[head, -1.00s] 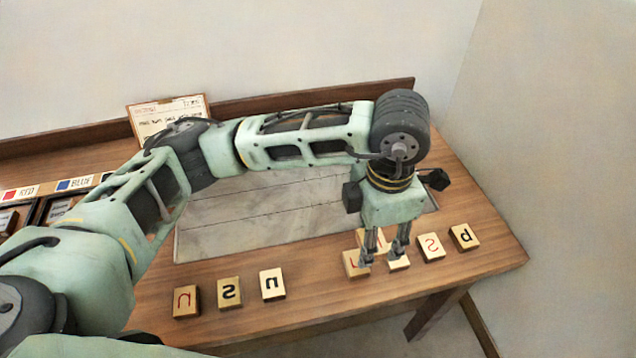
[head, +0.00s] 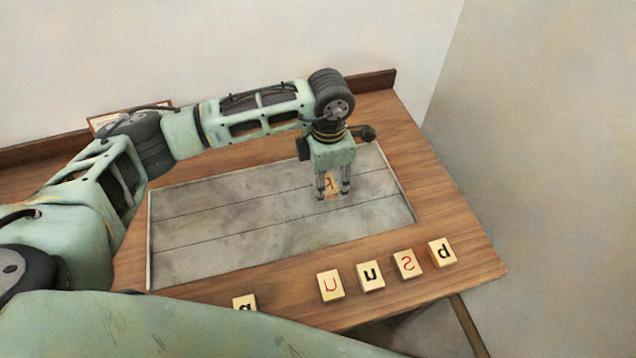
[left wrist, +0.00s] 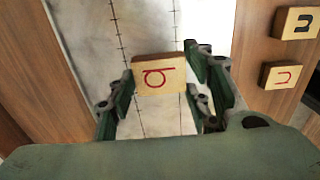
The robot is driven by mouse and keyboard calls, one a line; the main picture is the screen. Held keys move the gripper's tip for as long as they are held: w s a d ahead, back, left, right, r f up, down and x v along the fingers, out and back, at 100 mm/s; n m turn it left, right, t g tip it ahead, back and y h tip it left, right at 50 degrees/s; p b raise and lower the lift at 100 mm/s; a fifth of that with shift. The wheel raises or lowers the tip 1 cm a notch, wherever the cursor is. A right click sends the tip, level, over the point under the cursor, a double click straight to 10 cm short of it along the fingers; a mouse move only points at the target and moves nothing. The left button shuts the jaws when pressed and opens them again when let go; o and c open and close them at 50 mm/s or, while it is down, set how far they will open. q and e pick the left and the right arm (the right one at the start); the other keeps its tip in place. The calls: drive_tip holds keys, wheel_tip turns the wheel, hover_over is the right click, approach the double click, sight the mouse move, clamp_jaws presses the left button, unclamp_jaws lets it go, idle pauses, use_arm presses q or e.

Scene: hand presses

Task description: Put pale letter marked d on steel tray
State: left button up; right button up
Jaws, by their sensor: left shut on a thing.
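My left gripper (head: 333,190) is shut on a pale block (head: 331,183) and holds it over the right part of the steel tray (head: 230,215). In the left wrist view the same block (left wrist: 160,75) sits between the fingers (left wrist: 160,95), with a red mark like a d lying turned. The tray also shows behind the block in the left wrist view (left wrist: 144,25). It is a flat grey surface with two dark lines along it. I cannot tell whether the block touches the tray. My right gripper is not in view.
Pale letter blocks lie along the table's front edge: a red one (head: 330,286), a black one (head: 371,276), a red one (head: 409,263) and a black one (head: 442,252). Another block (head: 244,301) is partly hidden by my arm. The tray looks otherwise clear.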

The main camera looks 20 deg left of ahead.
use_arm(q)
drive_tip(key=shift+w+a+f, duration=0.4)
drive_tip(key=shift+a+f, duration=0.1)
drive_tip(key=shift+a, duration=0.3)
drive_tip(key=shift+f+p, duration=0.3)
drive_tip(key=shift+f, duration=0.05)
wheel_tip(320, 180, down, 3)
drive_tip(key=shift+f+p, duration=0.1)
drive_tip(key=shift+p, duration=0.45)
drive_tip(key=shift+f, duration=0.15)
drive_tip(key=shift+f+b, duration=0.2)
drive_tip(key=shift+b, duration=0.1)
drive_tip(key=o, duration=1.1)
drive_tip(key=shift+r, duration=0.1)
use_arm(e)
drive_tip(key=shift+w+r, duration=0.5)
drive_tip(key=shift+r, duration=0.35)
